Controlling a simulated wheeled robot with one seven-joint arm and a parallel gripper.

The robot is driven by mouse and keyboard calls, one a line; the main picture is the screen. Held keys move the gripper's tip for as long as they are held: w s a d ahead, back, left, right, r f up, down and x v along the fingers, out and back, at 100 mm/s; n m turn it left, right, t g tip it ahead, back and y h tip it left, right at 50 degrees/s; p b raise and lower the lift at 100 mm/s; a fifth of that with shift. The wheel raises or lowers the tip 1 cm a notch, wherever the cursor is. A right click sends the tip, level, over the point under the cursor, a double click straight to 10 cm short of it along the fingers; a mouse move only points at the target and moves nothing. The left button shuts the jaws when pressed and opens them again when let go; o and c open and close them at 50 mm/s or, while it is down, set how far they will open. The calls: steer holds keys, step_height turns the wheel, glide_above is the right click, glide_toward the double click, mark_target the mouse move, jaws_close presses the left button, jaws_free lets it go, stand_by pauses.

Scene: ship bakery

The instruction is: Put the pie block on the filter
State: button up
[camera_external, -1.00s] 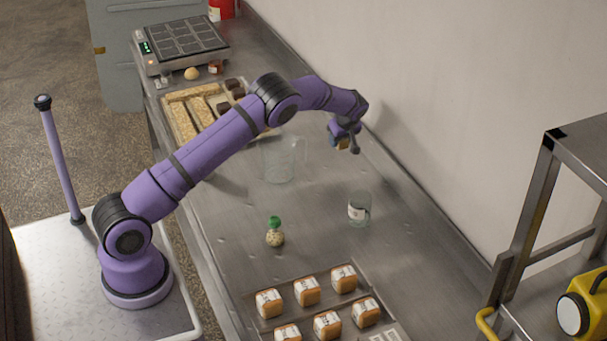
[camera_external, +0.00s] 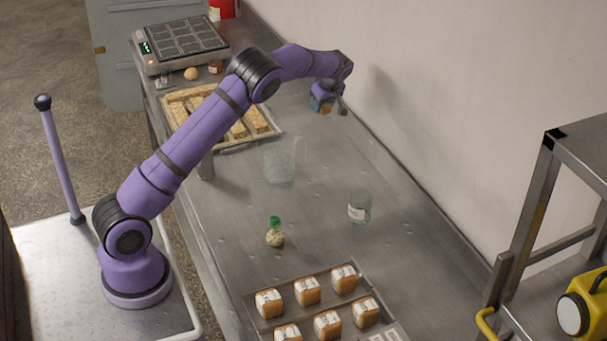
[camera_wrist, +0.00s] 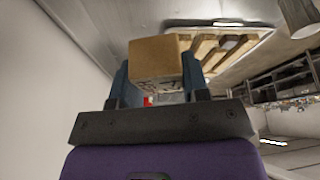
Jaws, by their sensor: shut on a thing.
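My gripper (camera_external: 325,98) is high over the back right part of the steel counter, near the wall. It is shut on a tan block (camera_wrist: 154,58), which I take to be the pie block. In the wrist view the block sits between the two blue-grey fingers, with dark print on its lower side. In the external view only a small orange-brown part of it shows under the gripper. I cannot tell for sure which thing is the filter. A device with a dark gridded top (camera_external: 180,40) and a green display stands at the back left.
A tray of pale bars (camera_external: 262,140) lies mid-left, partly behind my arm. A clear jug (camera_external: 280,163), a glass jar (camera_external: 360,208) and a green-topped bottle (camera_external: 275,236) stand on the counter. A front tray (camera_external: 318,284) holds several similar printed blocks. A metal rack (camera_external: 517,210) is at right.

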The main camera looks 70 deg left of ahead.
steer(key=s+a+n+g+h, duration=0.1)
steer(key=s+a+n, duration=0.15)
steer(key=s, duration=0.65)
steer(key=s+a+r+n+g, duration=0.1)
steer(key=s+a+n, duration=0.15)
steer(key=s, duration=0.65)
steer(key=s+a+n+g+h, duration=0.15)
steer(key=s+n, duration=0.25)
steer(key=s, duration=0.6)
steer(key=s+d+f+n+h, duration=0.1)
steer(key=s+d+n, duration=0.15)
steer(key=s, duration=0.85)
steer(key=s+d+n+h, duration=0.15)
steer(key=s+n, duration=0.25)
steer(key=s, duration=0.6)
step_height(320, 180, down, 6)
steer(key=d+r, duration=0.1)
steer(key=shift+y, duration=0.3)
steer(key=w+a, duration=0.3)
steer(key=w, duration=0.1)
steer(key=w+a+f, duration=0.1)
steer(key=w+a, duration=0.2)
steer(key=w, duration=0.1)
steer(key=w+a+f, duration=0.1)
steer(key=w+a, duration=0.2)
steer(key=w, duration=0.1)
steer(key=shift+a+f, duration=0.1)
steer(key=shift+f, duration=1.7)
steer(key=shift+f, duration=0.1)
